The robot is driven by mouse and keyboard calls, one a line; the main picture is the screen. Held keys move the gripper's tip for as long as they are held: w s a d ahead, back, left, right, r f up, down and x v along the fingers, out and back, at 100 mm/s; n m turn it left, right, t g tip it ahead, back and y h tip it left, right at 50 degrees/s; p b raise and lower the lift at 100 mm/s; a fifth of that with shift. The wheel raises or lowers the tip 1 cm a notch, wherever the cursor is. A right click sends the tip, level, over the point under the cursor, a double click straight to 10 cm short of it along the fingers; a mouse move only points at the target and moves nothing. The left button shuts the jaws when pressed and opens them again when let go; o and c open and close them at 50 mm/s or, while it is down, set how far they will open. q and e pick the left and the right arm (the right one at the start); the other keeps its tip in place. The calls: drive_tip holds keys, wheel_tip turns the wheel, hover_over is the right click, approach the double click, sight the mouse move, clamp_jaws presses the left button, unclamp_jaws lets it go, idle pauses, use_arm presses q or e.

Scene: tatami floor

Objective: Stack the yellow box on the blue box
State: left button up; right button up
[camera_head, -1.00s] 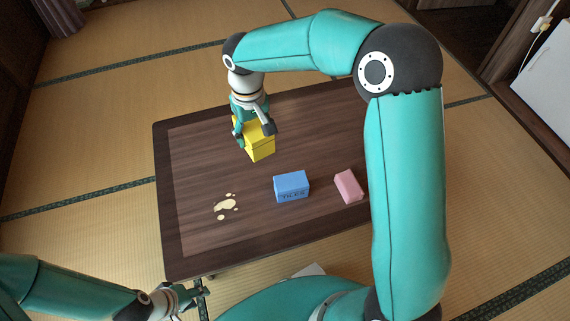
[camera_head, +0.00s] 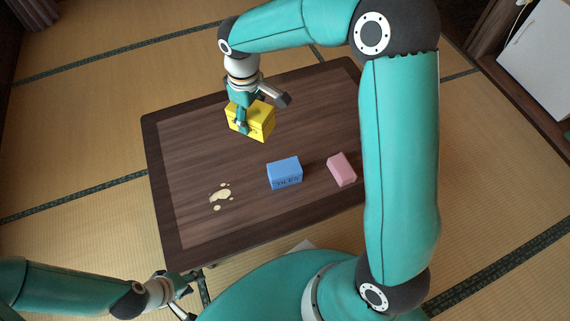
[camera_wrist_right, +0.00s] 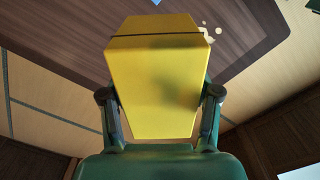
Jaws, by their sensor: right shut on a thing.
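The yellow box (camera_head: 262,124) is held by my right gripper (camera_head: 243,117) over the far left part of the table. In the right wrist view the yellow box (camera_wrist_right: 155,85) fills the middle, with a finger on each side. It looks raised a little off the table. The blue box (camera_head: 285,173), with dark lettering on its front, sits on the table nearer to me and to the right of the yellow box. A small bit of blue (camera_wrist_right: 157,2) shows at the top edge of the right wrist view. My left gripper (camera_head: 184,296) is low at left, off the table, empty, its fingers apart.
The dark wooden table (camera_head: 185,160) stands on tatami. A pink block (camera_head: 341,169) lies right of the blue box, near my right arm. The tabletop between the yellow and blue boxes is clear.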

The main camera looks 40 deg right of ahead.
drive_tip(key=s+d+r+n+p, duration=0.2)
drive_tip(key=s+d+n+p, duration=0.25)
drive_tip(key=n, duration=0.95)
drive_tip(key=n+b, duration=0.5)
hover_over(285, 167)
wheel_tip(285, 167, down, 16)
drive_tip(key=shift+f, duration=0.15)
wheel_tip(285, 167, down, 4)
drive_tip(key=shift+f+b, duration=0.1)
drive_tip(key=shift+b, duration=0.65)
drive_tip(key=o, duration=1.3)
